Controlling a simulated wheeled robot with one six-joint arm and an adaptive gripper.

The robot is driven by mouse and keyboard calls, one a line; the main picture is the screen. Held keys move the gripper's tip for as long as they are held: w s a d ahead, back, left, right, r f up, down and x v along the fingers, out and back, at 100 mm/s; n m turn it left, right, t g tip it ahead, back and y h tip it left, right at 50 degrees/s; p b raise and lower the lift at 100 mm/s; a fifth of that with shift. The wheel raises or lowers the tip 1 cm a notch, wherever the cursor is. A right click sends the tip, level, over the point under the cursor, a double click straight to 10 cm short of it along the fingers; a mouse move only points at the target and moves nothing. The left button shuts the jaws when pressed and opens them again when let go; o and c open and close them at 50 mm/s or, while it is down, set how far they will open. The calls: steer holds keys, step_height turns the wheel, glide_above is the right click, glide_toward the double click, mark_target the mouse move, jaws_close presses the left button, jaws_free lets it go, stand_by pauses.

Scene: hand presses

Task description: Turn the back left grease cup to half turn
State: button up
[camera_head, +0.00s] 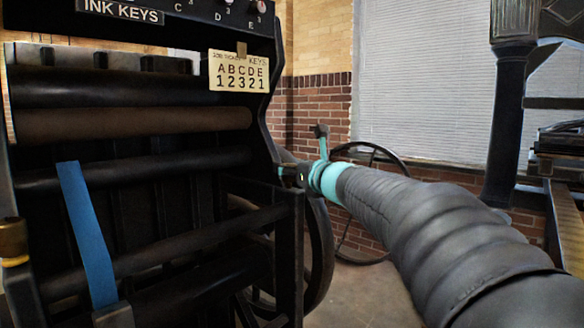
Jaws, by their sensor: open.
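My arm reaches in from the lower right, and its teal-banded end is beside the right side frame of the dark press (140,170). My gripper (287,172) is a small dark shape at that end, close to the press frame; it is open. Its fingertips are hard to make out, and I cannot tell whether they touch anything. I cannot pick out the back left grease cup. A brass-coloured cylinder (12,238) with a yellow band below it is cut off at the left edge; I cannot tell whether it is a grease cup.
A large spoked wheel (395,160) stands behind my arm. A blue strap or lever (86,235) crosses the press rollers. A job ticket (239,72) hangs below the ink keys panel (120,11). Another machine (512,110) stands at the right. Some bare floor (365,295) shows between them.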

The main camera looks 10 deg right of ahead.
steer(key=c, duration=1.1)
steer(key=shift+s+a+f+m+h+b, duration=0.1)
steer(key=shift+a+f+m+h+b, duration=0.1)
steer(key=shift+m+h+b, duration=0.55)
steer(key=shift+a+r+m+t+h+b, duration=0.15)
steer(key=shift+m+t+h+b, duration=0.45)
steer(key=shift+h+b, duration=0.85)
steer(key=shift+c, duration=0.2)
steer(key=shift+r, duration=0.1)
steer(key=o, duration=1.1)
steer(key=shift+o, duration=0.2)
steer(key=s, duration=1.2)
steer(key=shift+d, duration=0.35)
